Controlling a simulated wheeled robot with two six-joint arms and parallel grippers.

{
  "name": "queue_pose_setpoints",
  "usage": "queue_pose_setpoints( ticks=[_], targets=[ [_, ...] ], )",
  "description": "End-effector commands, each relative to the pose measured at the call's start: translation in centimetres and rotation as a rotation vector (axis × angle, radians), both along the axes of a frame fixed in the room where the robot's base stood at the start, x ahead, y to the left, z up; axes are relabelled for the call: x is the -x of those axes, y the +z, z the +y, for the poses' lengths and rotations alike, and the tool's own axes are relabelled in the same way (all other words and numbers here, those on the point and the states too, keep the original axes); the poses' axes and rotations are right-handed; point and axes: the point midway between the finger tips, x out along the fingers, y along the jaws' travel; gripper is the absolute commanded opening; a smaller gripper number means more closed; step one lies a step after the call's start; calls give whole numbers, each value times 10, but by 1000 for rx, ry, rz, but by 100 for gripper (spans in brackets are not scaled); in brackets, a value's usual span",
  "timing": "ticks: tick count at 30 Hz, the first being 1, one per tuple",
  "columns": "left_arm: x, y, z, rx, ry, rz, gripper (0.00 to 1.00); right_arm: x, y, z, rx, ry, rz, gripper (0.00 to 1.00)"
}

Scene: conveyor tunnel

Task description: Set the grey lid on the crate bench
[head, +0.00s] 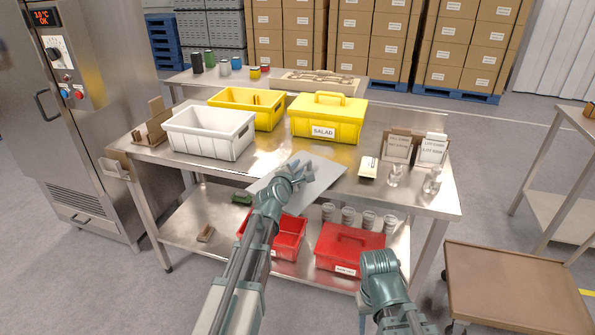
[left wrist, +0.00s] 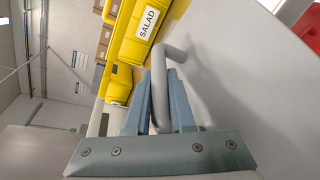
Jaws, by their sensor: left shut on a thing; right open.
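The grey lid (head: 323,174) is a flat plate with a bar handle. It is at the front middle of the steel crate bench (head: 420,193), in front of the yellow SALAD box, partly over the bench's front edge. I cannot tell whether it touches the bench top. My left gripper (head: 299,172) is shut on the lid's handle and hides part of the lid. In the left wrist view the handle (left wrist: 172,54) rises between the fingers (left wrist: 160,100), and the lid's face fills the right side. My right gripper (head: 378,260) is open, low in front of the bench; its fingertips are not clearly visible.
A white crate (head: 210,133), a yellow crate (head: 246,108) and the closed yellow SALAD box (head: 328,118) stand on the bench. Card holders and glass jars (head: 395,175) are at its right. Red boxes (head: 350,248) sit on the lower shelf. A brown-topped cart (head: 515,285) stands at right.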

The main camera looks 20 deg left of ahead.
Motion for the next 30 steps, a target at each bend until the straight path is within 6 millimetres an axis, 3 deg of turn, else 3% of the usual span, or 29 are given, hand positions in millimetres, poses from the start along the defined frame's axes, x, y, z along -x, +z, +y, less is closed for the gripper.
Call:
queue_pose_setpoints(
  ticks=[5,6,10,21,30],
  targets=[
    [0,-5,0,0,1,-1,0,0,-5,0,0,0,0,50],
    [0,-3,0,0,0,0,29,0,-3,0,0,0,0,50],
    [0,-3,0,0,0,0,52,0,-3,0,0,0,0,50],
    [0,3,0,0,0,0,52,0,3,0,0,0,0,50],
    [60,15,2,-1,1,2,52,0,15,0,0,0,0,50]
  ],
)
